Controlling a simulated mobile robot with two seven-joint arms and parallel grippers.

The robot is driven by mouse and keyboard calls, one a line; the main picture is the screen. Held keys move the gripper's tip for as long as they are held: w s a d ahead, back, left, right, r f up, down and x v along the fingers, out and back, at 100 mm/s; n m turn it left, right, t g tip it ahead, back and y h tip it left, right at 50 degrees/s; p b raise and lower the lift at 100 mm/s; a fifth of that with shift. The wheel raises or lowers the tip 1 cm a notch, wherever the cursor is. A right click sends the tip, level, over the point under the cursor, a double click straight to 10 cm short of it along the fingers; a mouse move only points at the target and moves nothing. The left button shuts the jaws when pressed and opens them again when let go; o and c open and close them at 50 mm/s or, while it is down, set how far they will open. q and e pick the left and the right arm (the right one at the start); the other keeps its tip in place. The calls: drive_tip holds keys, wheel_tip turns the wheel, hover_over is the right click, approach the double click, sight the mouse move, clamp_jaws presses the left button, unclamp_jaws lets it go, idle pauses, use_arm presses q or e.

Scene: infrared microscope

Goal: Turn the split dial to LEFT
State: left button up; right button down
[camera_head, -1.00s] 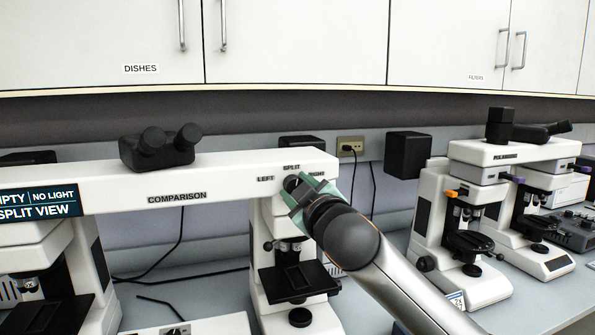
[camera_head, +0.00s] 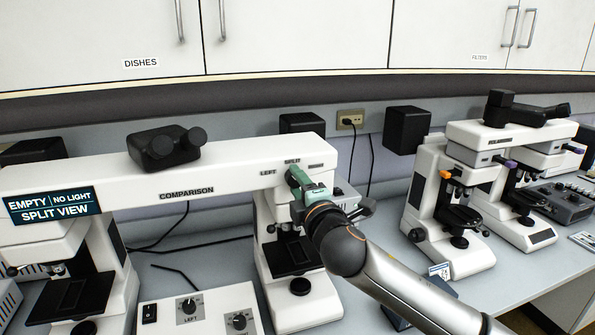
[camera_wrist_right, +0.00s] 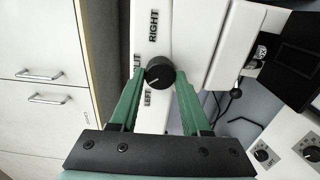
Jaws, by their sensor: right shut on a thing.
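The split dial (camera_wrist_right: 160,73) is a round black knob on the white beam of the comparison microscope (camera_head: 110,200). In the right wrist view its white mark points down and left, between the partly hidden SPLIT label and the LEFT label. My right gripper (camera_wrist_right: 159,76) has its green fingers on either side of the dial and is shut on it. In the head view the right gripper (camera_head: 297,178) hides most of the dial, below the SPLIT label. My left gripper is not in view.
A black eyepiece head (camera_head: 165,150) sits on top of the beam. A control box (camera_head: 200,315) with knobs, one marked LEFT, stands in front. Another microscope (camera_head: 435,205) stands to the right. White cupboards (camera_head: 300,35) hang above.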

drive_tip(key=shift+n+p, duration=0.55)
drive_tip(key=shift+n, duration=0.25)
drive_tip(key=shift+c, duration=1.8)
unclamp_jaws()
drive_tip(key=b+v, duration=0.1)
drive_tip(key=v, duration=1.1)
drive_tip(key=shift+s+b, duration=0.25)
drive_tip(key=shift+b, duration=0.05)
drive_tip(key=shift+d, duration=0.1)
